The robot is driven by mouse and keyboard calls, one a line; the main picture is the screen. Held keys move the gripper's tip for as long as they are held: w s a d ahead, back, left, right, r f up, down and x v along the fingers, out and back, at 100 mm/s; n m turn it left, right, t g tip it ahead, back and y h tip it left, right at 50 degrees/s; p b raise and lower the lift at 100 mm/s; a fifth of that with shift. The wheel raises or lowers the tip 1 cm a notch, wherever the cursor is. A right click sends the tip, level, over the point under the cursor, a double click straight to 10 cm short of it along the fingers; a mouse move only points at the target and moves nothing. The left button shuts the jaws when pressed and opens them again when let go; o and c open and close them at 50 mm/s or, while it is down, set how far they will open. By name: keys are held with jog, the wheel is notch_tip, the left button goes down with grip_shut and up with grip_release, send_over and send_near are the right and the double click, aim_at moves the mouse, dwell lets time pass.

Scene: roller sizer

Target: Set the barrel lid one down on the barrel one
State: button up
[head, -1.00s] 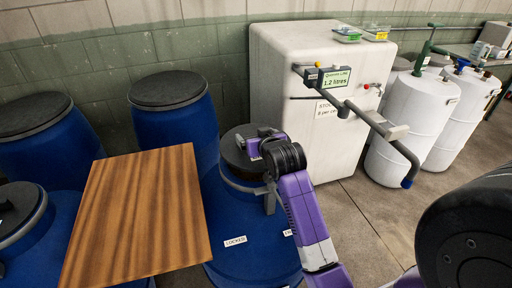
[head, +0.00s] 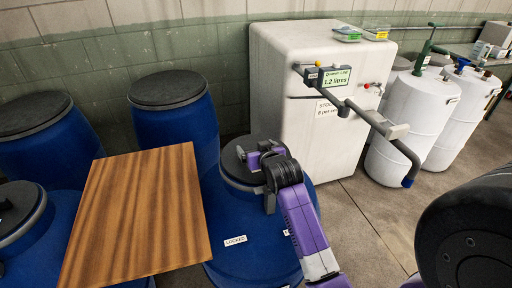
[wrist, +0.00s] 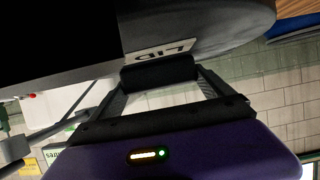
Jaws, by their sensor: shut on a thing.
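A dark grey round lid (head: 232,162) is at the top of a blue barrel (head: 262,245) with a "LOCKED" label, in the middle of the head view. My gripper (head: 262,155) is over the lid, shut on it. In the wrist view the lid (wrist: 225,22) fills the top, with a white "LID" label, and my gripper (wrist: 160,72) closes on a dark part beside that label. The lid looks about level over the barrel mouth. My arm covers part of its right side, and I cannot tell whether it touches the rim.
A brown wooden board (head: 140,215) is left of the barrel. Other blue barrels with dark lids (head: 168,88) stand behind and left. A white cabinet (head: 290,60) with a jutting grey bar (head: 375,120) is behind right. White drums (head: 425,105) stand farther right.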

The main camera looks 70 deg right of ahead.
jog(key=shift+f, duration=0.15)
jog(key=o, duration=1.5)
jog(key=shift+f, duration=0.15)
